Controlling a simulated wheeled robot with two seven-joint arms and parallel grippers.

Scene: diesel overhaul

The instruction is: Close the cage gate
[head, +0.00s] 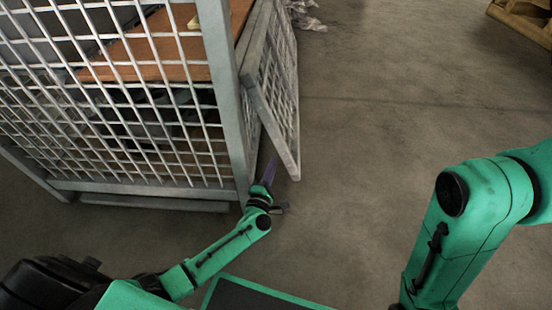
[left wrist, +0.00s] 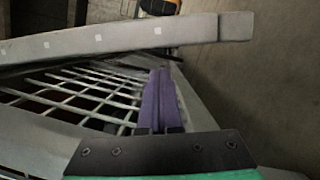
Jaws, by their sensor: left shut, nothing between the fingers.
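The cage (head: 226,80) is a grey metal frame with white mesh at the upper left of the head view. Its gate (head: 276,75) is a mesh panel in a grey frame, standing partly open at the cage's right side. My left gripper (head: 270,170) is low beside the gate's lower edge, between the cage post and the gate's free corner. In the left wrist view its purple fingers (left wrist: 160,100) are together and empty, in front of the mesh and below a grey bar of the frame (left wrist: 120,37). I cannot tell whether they touch the gate. My right gripper is out of view.
Inside the cage is a brown shelf (head: 150,50) with dark items below it. A crumpled light cloth (head: 305,18) lies on the floor behind the gate. A wooden pallet (head: 525,18) is at the far upper right. The concrete floor (head: 400,100) right of the gate is clear.

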